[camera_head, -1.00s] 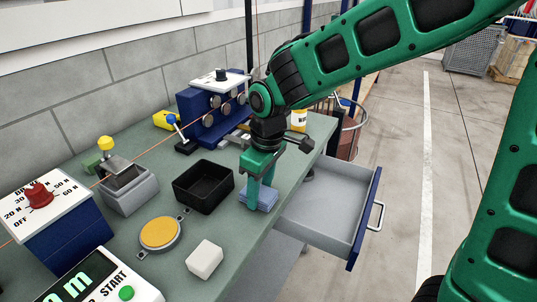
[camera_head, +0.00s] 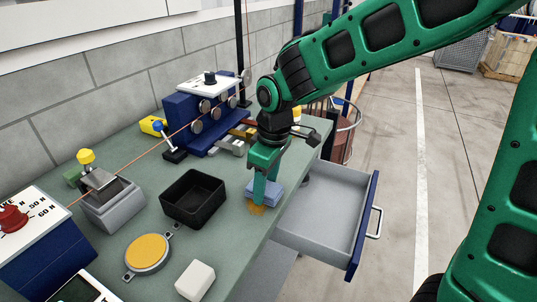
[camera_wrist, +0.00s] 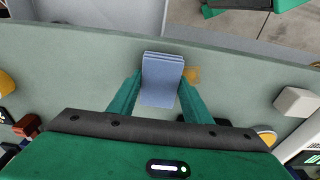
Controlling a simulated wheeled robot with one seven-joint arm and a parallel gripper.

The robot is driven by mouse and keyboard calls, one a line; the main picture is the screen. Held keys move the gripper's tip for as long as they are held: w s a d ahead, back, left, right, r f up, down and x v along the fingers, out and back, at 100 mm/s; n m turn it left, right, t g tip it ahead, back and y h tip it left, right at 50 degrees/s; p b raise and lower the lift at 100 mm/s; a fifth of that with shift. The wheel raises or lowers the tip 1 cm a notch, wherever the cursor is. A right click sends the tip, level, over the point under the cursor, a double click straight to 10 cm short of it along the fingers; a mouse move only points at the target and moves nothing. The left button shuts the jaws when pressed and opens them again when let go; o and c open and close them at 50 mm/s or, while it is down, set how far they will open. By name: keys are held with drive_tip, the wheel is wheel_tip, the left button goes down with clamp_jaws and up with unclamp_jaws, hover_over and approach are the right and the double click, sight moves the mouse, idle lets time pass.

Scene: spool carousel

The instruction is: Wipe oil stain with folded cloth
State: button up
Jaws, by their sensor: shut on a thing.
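The folded blue cloth (camera_head: 271,189) is in my gripper (camera_head: 262,192), near the right edge of the green workbench (camera_head: 226,258). In the wrist view the cloth (camera_wrist: 162,80) sits between the two green fingers, which are shut on it. The orange-brown oil stain (camera_head: 257,210) shows on the bench just in front of the cloth in the head view. In the wrist view the stain (camera_wrist: 192,75) lies right beside the cloth. My fingers hide part of the cloth and perhaps part of the stain. I cannot tell whether the cloth touches the bench.
A black open bin (camera_head: 193,198) stands left of my gripper. A round yellow-topped pad (camera_head: 148,253) and a white block (camera_head: 195,280) lie nearer. An open grey drawer (camera_head: 322,215) juts out at the right. A blue roller unit (camera_head: 190,120) stands behind.

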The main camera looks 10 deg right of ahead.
drive_tip(key=shift+w+d+r, duration=0.1)
drive_tip(key=shift+w+r, duration=0.05)
drive_tip(key=shift+r, duration=0.55)
drive_tip(key=shift+w+r, duration=0.1)
drive_tip(key=shift+r, duration=3)
